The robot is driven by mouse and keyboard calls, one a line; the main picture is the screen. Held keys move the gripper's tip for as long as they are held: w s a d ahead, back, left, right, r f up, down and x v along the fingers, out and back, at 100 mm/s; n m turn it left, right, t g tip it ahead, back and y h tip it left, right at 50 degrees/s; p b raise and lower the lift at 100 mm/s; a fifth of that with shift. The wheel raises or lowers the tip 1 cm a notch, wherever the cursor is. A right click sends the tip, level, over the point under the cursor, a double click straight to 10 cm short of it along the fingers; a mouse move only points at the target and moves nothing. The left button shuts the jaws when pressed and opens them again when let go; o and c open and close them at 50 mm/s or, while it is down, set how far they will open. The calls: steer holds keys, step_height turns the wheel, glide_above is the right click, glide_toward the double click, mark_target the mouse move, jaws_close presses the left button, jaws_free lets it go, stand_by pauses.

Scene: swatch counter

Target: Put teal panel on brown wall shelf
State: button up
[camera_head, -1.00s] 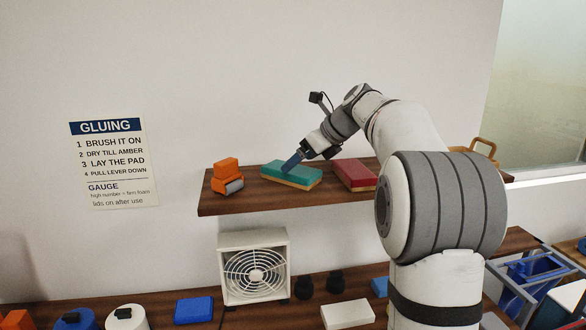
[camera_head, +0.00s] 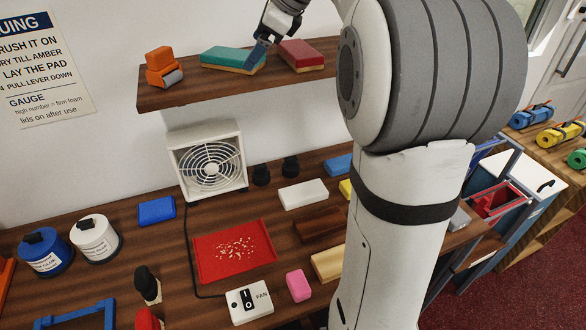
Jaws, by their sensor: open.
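The teal panel (camera_head: 226,57), a flat block with a tan underside, lies on the brown wall shelf (camera_head: 195,92). My gripper (camera_head: 258,55) is at the panel's right end, with its blue fingertips close to or touching it; I cannot tell which. The gripper is open. A red panel (camera_head: 303,54) lies on the same shelf to the right. My arm hides the shelf's right part.
An orange tool (camera_head: 161,66) stands on the shelf's left end. Below are a white fan (camera_head: 208,165), a red tray (camera_head: 233,252), glue pots (camera_head: 95,240), a blue block (camera_head: 156,209) and a white block (camera_head: 303,194). A switch box (camera_head: 248,302) stands at the counter's front.

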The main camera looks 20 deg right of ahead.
steer(key=s+a+f+n+g+h, duration=0.1)
steer(key=s+f+n+h, duration=0.1)
steer(key=s+f+n, duration=0.8)
steer(key=s+a+f+n+g+h, duration=0.1)
steer(key=s+a+f+n+h, duration=0.1)
steer(key=s+f+n, duration=0.9)
steer(key=s+n+h, duration=0.1)
steer(key=s, duration=0.6)
steer(key=shift+s+a+n, duration=0.15)
steer(key=shift+s+n, duration=0.15)
